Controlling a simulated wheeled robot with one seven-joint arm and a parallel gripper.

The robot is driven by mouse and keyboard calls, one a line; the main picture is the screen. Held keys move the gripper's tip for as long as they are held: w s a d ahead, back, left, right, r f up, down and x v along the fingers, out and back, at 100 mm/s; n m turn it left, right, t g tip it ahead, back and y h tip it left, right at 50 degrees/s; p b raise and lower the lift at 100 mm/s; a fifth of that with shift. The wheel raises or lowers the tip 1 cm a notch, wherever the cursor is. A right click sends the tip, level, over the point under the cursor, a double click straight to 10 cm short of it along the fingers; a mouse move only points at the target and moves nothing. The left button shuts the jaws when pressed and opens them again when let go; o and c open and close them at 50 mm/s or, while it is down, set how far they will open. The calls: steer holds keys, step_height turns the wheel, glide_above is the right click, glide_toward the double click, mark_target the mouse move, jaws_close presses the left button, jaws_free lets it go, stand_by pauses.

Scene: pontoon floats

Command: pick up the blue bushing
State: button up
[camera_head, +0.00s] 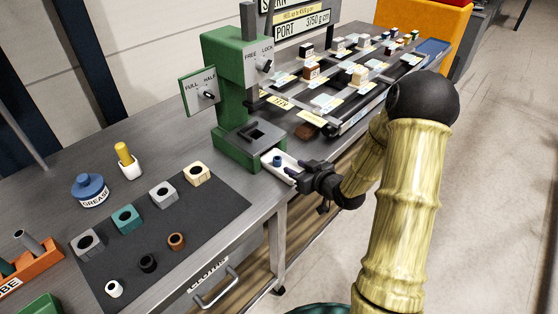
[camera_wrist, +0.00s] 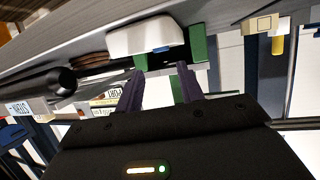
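The blue bushing (camera_head: 277,160) stands in a small white tray (camera_head: 270,170) in front of the green press. In the wrist view only a sliver of blue (camera_wrist: 162,49) shows at the edge of the white tray (camera_wrist: 140,38); most of the bushing is hidden there. My gripper (camera_head: 295,169) is at the right end of the tray, beside the bushing and apart from it. In the wrist view its two dark fingers (camera_wrist: 161,70) are spread with nothing between them.
The green press (camera_head: 233,145) rises behind the tray. A dark mat (camera_head: 205,215) with several blocks and rings lies to the left. A rack of small blocks (camera_head: 350,115) stands at the back right. The bench edge runs just under my gripper.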

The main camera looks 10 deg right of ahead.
mark_target(278, 159)
steer(key=shift+a+x, duration=0.25)
steer(key=shift+x, duration=1.3)
steer(key=shift+s, duration=0.15)
steer(key=shift+d+p+x, duration=0.2)
steer(key=shift+p+x, duration=0.55)
steer(key=shift+x, duration=1.95)
steer(key=shift+r, duration=0.15)
steer(key=shift+d, duration=0.1)
steer(key=c, duration=0.8)
